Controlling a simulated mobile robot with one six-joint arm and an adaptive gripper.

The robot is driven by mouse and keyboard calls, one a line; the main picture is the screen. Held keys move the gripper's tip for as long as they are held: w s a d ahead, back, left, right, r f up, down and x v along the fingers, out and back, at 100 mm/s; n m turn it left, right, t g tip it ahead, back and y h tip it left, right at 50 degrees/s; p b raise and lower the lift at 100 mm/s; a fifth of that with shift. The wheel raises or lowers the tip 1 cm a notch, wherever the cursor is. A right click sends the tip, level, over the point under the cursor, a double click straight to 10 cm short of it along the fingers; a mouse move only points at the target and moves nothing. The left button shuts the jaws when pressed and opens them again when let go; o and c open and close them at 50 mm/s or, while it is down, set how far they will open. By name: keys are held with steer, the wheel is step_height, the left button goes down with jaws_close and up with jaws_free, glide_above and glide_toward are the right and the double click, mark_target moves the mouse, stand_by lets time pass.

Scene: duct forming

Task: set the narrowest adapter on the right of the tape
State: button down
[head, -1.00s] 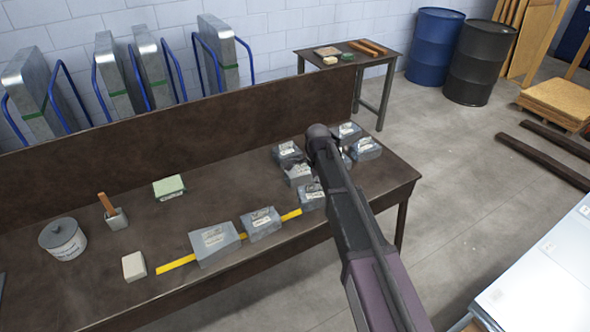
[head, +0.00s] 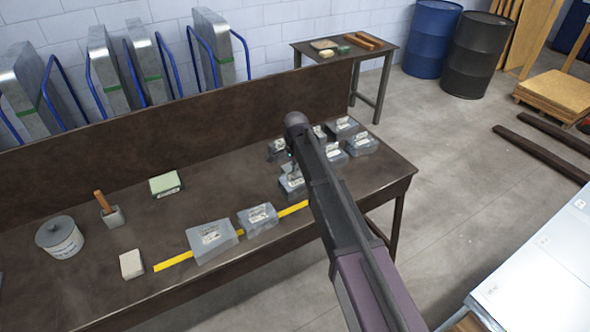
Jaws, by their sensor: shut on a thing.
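The yellow tape (head: 172,262) runs along the front of the brown bench. A larger grey adapter (head: 210,240) and a smaller one (head: 258,219) sit on it, side by side, with labels on top. My gripper (head: 291,164) is farther back at the right, mostly hidden by my arm. It is shut on a grey adapter (head: 292,186), just behind the tape's visible right part. I cannot tell how high this adapter is held. My arm covers the tape's right end. Other adapters are grouped behind, including one at the left (head: 277,149) and one at the right (head: 361,144).
A back panel (head: 190,129) rises behind.

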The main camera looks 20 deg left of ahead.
steer(key=shift+f, duration=0.1)
stand_by(0.3)
step_height(320, 180, down, 9)
steer(key=b, duration=0.9)
steer(key=shift+f+b, duration=0.2)
steer(key=shift+b, duration=0.15)
stand_by(0.4)
steer(key=c, duration=0.7)
jaws_free()
steer(key=shift+r, duration=0.1)
